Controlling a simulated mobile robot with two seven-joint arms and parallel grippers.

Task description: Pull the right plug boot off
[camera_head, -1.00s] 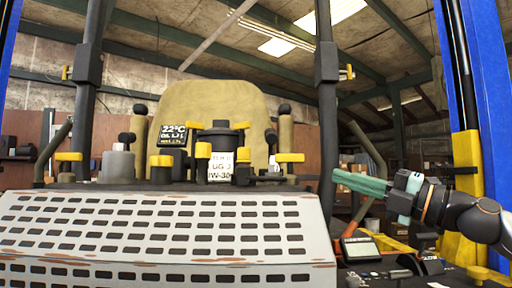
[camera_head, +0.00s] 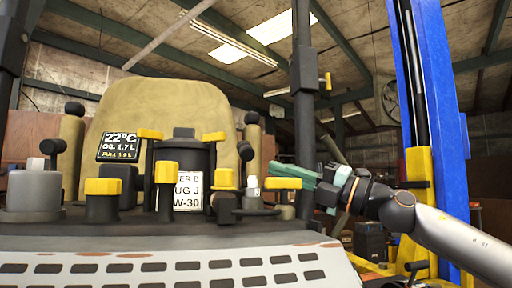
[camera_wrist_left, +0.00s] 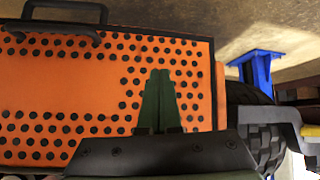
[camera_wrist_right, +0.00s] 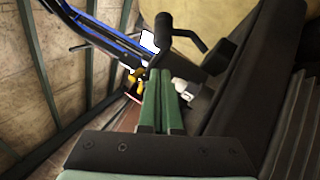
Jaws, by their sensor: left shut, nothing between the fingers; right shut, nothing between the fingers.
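My right gripper (camera_head: 283,175) reaches in from the right, shut and empty, its green fingers pointing left over the right end of the mower's top. A small white-topped part (camera_head: 253,187) stands just left of the fingertips, apparently apart from them. I cannot tell for sure whether it is the right plug boot. A dark rounded part (camera_head: 226,203) sits left of it. In the right wrist view the fingers (camera_wrist_right: 163,90) are together, with a small white spot (camera_wrist_right: 183,90) beside their tips. My left gripper (camera_wrist_left: 160,90) is shut and empty before an orange perforated panel (camera_wrist_left: 60,90).
A black canister (camera_head: 185,155) with a white label stands mid-top among yellow-capped posts (camera_head: 102,187). A grey cylinder (camera_head: 38,196) is at left. The tan seat (camera_head: 160,105) rises behind. A slotted light panel (camera_head: 180,270) is in front; a blue lift post (camera_head: 440,110) stands at right.

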